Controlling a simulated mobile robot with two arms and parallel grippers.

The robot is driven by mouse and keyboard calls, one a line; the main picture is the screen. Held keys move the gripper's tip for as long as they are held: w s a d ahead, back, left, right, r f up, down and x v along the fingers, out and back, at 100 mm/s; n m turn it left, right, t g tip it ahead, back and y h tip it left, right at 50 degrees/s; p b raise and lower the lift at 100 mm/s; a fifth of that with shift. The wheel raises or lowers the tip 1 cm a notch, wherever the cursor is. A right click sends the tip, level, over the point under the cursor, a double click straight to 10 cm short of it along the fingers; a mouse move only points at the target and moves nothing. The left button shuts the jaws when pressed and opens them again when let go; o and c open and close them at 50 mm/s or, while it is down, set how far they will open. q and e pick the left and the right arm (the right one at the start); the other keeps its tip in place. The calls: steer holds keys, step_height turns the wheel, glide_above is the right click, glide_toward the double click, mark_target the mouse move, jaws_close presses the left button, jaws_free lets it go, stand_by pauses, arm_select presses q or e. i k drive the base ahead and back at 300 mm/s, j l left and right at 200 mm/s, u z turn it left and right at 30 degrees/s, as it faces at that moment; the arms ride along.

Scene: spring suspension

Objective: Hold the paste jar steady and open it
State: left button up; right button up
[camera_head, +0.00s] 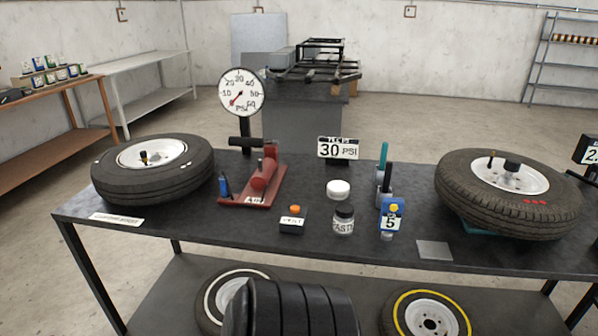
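The paste jar (343,226) stands upright near the front middle of the dark workbench. It is a small clear jar with pale contents, a black lid on top and a label that reads roughly "PASTE". A white round jar or cap (338,190) sits just behind it.
The bench (310,250) also bears a left tyre (150,190), a right tyre (470,205), a red foot pump (263,180) and a pressure gauge (240,92). A small black box (291,225) is left of the jar; a blue "5" item (391,216) is right.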

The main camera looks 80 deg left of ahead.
mark_target(342, 227)
steer(key=u, duration=2.35)
